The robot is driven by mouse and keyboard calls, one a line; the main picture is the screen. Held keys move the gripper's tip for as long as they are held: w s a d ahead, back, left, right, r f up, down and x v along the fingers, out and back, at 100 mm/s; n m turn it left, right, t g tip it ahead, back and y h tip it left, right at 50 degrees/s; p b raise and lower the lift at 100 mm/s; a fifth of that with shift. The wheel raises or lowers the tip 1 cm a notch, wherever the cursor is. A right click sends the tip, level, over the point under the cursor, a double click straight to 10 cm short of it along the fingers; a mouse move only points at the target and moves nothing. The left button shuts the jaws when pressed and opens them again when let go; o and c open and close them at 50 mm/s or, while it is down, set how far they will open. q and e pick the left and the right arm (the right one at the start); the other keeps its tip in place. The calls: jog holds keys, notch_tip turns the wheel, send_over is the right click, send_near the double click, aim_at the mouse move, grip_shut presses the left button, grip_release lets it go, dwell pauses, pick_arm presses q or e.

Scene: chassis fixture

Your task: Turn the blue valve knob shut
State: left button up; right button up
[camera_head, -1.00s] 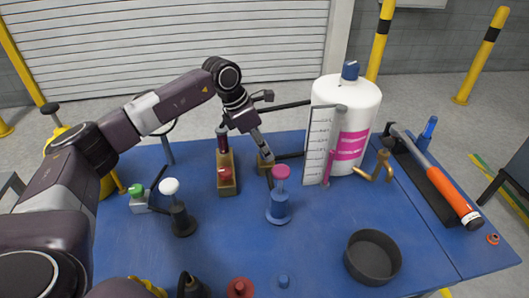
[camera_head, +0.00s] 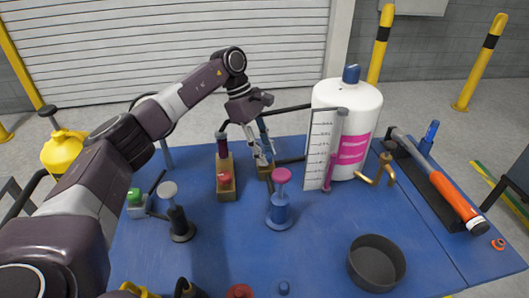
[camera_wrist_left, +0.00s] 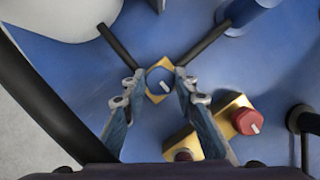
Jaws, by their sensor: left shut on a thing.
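The blue valve knob (camera_wrist_left: 156,76) has a short white mark, which slants in the left wrist view. It sits on a square brass valve body (camera_wrist_left: 165,64) with dark pipes running from it. The brass body also shows in the head view (camera_head: 264,172), below my gripper; the knob is mostly hidden there. My left gripper (camera_wrist_left: 159,80) comes down from above, with one finger on each side of the knob, and is shut on it. It also shows in the head view (camera_head: 262,153). My right gripper is not in view.
A brass block with a red knob (camera_head: 225,180) stands just left of the valve. A pink-topped blue post (camera_head: 280,205) is in front. A gauge panel (camera_head: 318,150) and white bottle (camera_head: 362,105) stand close on the right. A dark round pan (camera_head: 376,263) lies front right.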

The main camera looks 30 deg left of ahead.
pick_arm(q)
jog(key=shift+w+r+m, duration=0.1)
jog(key=shift+m, duration=0.2)
dwell(0.4)
jog(key=o, duration=1.2)
jog(key=shift+c, duration=0.2)
jog(key=v, duration=1.2)
